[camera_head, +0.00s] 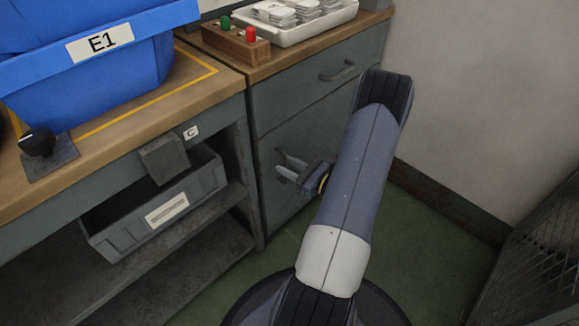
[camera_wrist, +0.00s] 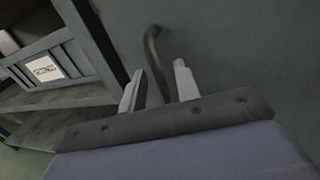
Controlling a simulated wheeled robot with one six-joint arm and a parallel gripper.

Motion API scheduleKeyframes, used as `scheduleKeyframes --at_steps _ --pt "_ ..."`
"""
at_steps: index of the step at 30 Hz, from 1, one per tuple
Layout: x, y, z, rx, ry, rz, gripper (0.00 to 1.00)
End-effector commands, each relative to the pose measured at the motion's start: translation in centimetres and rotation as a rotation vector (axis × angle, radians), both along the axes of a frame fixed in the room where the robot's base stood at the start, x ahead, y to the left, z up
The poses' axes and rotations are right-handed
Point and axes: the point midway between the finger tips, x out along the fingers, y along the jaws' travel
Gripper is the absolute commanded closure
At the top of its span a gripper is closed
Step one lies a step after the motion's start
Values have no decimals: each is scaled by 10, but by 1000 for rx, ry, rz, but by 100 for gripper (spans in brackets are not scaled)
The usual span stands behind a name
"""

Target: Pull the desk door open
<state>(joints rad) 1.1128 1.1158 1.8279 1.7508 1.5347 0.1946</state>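The desk door (camera_head: 275,150) is the grey lower panel of the cabinet, below a drawer, and it looks shut in the head view. Its dark curved handle (camera_wrist: 153,52) shows in the wrist view, against the grey door face (camera_wrist: 230,45). My gripper (camera_wrist: 157,82) is open, with one pale finger on each side of the handle's lower part. No clear contact between fingers and handle shows. In the head view my gripper (camera_head: 283,168) is in front of the door, and it and the arm hide part of the door.
A drawer with a handle (camera_head: 338,71) is above the door. A grey bin (camera_head: 155,215) sits on the open shelf to the left. A blue crate (camera_head: 85,75) stands on the wooden top. Green floor (camera_head: 430,240) is clear at right, before a dark mesh rack (camera_head: 535,265).

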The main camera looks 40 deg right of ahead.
Motion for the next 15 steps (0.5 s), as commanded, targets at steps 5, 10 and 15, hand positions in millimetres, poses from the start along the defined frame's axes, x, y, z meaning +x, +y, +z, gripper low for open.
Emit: scheduleKeyframes --at_steps 5,10,15 --pt "0 0 0 0 0 0 84" --pt "0 0 0 0 0 0 98" --pt "0 0 0 0 0 0 100"
